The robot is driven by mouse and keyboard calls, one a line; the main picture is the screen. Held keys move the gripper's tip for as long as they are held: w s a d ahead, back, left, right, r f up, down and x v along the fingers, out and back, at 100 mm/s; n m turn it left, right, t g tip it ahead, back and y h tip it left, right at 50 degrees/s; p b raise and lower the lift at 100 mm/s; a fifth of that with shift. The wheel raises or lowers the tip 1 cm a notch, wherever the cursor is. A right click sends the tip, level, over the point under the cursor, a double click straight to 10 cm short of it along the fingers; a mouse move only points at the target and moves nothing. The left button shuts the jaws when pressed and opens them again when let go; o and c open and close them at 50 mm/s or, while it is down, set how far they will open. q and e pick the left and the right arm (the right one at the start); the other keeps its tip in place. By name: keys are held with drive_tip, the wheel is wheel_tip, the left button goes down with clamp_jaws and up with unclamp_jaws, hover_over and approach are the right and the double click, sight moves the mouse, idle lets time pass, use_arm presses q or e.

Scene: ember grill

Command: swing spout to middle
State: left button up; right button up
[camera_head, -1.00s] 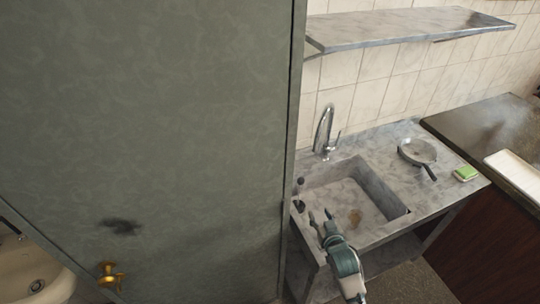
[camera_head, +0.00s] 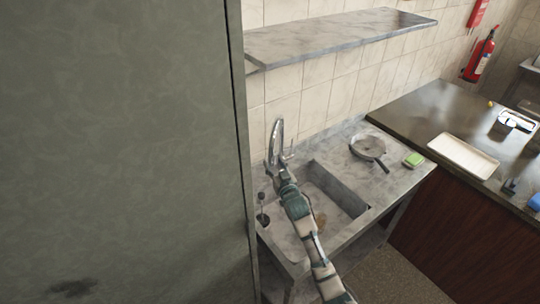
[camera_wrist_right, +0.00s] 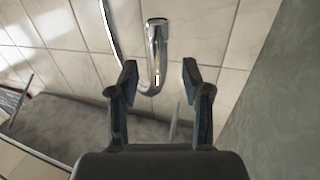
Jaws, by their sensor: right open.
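The chrome faucet spout (camera_head: 276,139) rises at the back edge of the sink (camera_head: 335,187). My right gripper (camera_head: 277,172) is reaching over the sink, with its fingers at the faucet in the head view. In the right wrist view, the curved spout (camera_wrist_right: 158,55) shows between the two open fingertips of my right gripper (camera_wrist_right: 160,75). I see no finger closed on it, and I cannot tell if either finger touches it. The faucet's base is partly hidden by my gripper. My left gripper is not in view.
A tall grey-green cabinet (camera_head: 120,130) fills the left side. A stone shelf (camera_head: 340,35) hangs above the sink. A pan (camera_head: 367,147) and a green sponge (camera_head: 413,159) lie on the right of the counter. A dark object (camera_head: 262,208) stands at the sink's left edge.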

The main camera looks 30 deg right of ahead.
sight(272, 158)
drive_tip(key=x, duration=0.4)
drive_tip(key=shift+d, duration=0.2)
drive_tip(key=shift+w, duration=0.4)
drive_tip(key=shift+c, duration=0.2)
clamp_jaws()
